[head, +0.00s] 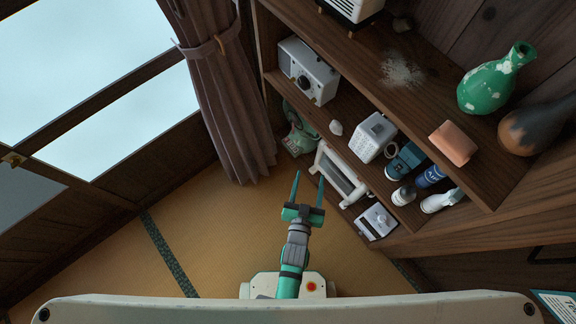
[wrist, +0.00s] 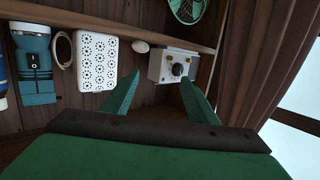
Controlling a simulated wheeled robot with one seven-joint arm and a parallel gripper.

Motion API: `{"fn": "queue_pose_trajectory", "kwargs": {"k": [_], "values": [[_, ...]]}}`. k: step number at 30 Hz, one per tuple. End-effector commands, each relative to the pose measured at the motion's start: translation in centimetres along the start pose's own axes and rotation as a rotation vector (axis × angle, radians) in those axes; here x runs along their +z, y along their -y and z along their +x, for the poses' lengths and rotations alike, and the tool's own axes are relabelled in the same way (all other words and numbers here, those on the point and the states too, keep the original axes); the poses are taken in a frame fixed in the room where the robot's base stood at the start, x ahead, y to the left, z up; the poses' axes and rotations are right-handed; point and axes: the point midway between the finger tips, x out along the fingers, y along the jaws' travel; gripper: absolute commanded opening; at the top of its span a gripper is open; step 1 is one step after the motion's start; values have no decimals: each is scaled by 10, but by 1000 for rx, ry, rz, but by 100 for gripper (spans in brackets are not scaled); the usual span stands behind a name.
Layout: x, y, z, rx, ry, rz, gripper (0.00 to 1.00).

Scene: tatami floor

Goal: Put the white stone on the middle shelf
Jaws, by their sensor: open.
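The white stone (head: 336,127) is a small pale oval lump. It rests near the front edge of the middle shelf (head: 345,107), between the radio and a white perforated box. It also shows in the wrist view (wrist: 141,46), against the shelf board (wrist: 120,23), ahead of my fingers. My gripper (head: 308,178) is open and empty, in front of the shelf unit and apart from the stone. In the wrist view, its two green fingers (wrist: 160,80) are spread with nothing between them.
A white radio (head: 308,72) and the perforated box (head: 373,137) flank the stone. A blue lantern (head: 404,160) stands farther along. A green fan (head: 299,130) and a white heater (head: 339,173) stand lower down. A curtain (head: 222,90) hangs left. The tatami (head: 200,220) is clear.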

Motion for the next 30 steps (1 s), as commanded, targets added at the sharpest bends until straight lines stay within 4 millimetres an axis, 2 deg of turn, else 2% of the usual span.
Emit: {"fn": "queue_pose_trajectory", "kwargs": {"k": [1,6,12,15,21,24,30], "values": [[-4,7,-24,-19,8,-3,53],[-29,20,-92,-72,24,-13,53],[-73,28,-163,-135,40,-28,53],[-97,30,-191,-164,47,-37,53],[-134,32,-224,-204,56,-48,53],[-142,32,-230,-212,57,-51,53],[-145,32,-231,-214,57,-52,53]]}}
